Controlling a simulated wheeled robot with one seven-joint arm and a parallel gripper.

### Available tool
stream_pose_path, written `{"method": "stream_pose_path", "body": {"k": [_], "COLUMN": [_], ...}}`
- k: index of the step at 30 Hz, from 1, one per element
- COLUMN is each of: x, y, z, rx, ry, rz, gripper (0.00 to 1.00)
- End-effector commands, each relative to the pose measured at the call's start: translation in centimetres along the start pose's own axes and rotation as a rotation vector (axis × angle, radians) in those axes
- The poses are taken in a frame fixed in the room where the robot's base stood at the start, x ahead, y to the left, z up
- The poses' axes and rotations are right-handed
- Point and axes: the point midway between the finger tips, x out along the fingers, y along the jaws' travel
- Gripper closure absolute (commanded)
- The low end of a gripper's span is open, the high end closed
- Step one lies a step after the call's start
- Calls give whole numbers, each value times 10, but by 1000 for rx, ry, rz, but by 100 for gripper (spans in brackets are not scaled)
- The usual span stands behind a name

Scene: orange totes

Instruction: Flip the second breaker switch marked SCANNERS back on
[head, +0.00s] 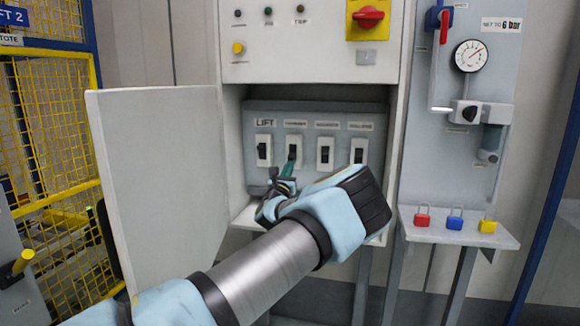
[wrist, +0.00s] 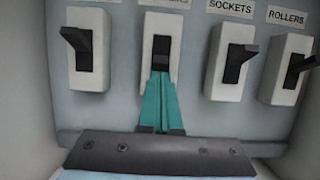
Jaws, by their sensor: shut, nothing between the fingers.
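The SCANNERS switch (head: 294,150) is the second from the left in the row on the breaker panel, a white plate with a black toggle. In the wrist view the SCANNERS switch (wrist: 161,48) is straight ahead. Its toggle looks different from its neighbours, but I cannot tell its exact position. My gripper (head: 289,168) is shut and empty, its teal fingers pointing at this switch. In the wrist view the fingertips (wrist: 160,76) reach the toggle's lower end and seem to touch it. The fingers hide the lower part of the plate.
The LIFT switch (head: 264,150) is to the left; the SOCKETS switch (head: 325,153) and ROLLERS switch (head: 359,151) are to the right, close by. The open cabinet door (head: 158,185) stands at the left. A red knob (head: 369,17) is above; a shelf with padlocks (head: 457,236) is at right.

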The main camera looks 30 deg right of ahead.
Motion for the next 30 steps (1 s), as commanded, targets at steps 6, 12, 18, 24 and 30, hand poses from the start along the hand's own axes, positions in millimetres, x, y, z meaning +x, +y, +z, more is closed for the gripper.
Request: {"method": "stream_pose_path", "body": {"k": [6, 12, 18, 24, 30], "x": [0, 1, 1, 2, 3], "y": [0, 0, 0, 0, 0], "z": [9, 16, 22, 27, 31], "rx": [0, 0, 1, 0, 0], "ry": [80, 164, 256, 351, 438], "rz": [0, 1, 1, 1, 1], "gripper": [100, 100, 100, 100, 100]}}
